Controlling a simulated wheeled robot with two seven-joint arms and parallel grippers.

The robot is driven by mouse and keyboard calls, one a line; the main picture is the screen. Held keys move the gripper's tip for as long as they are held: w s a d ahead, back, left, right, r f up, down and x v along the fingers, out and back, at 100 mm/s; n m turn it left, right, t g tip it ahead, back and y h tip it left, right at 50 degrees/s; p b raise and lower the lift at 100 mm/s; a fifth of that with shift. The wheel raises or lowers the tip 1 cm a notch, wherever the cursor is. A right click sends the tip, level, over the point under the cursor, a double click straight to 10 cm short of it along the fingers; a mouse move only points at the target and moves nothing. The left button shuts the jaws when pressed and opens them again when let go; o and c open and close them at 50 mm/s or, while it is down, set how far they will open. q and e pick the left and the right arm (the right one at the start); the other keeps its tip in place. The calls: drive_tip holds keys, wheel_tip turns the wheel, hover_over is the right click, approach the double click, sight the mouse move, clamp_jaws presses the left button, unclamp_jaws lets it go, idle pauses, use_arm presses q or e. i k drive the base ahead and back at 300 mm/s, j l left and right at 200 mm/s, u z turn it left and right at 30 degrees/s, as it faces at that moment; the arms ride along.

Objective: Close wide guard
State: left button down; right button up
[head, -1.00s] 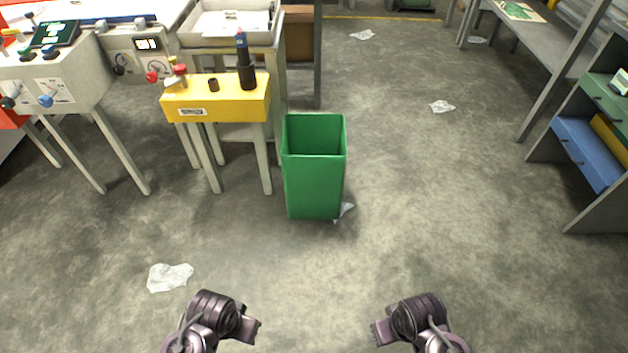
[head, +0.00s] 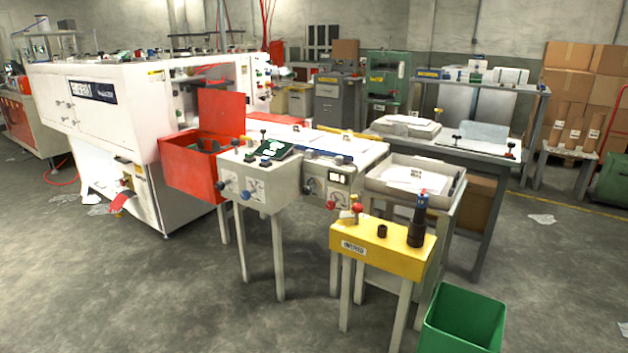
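A red box (head: 188,180) with an open top stands in front of the large white machine (head: 95,100). A flat red panel (head: 222,112) stands upright behind its right part, like a raised lid or guard. I cannot tell for sure whether this panel is the wide guard, and its hinge is not clear. Dark parts show inside the red box. Neither of my grippers is in the head view now.
A grey control box (head: 255,187) on legs stands right of the red box. A yellow box (head: 385,245) on legs and a green bin (head: 465,310) stand at front right. Open grey floor (head: 130,280) lies at front left. Paper scraps (head: 98,209) lie by the machine.

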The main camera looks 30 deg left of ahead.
sight(233, 123)
drive_tip(key=u, duration=1.6)
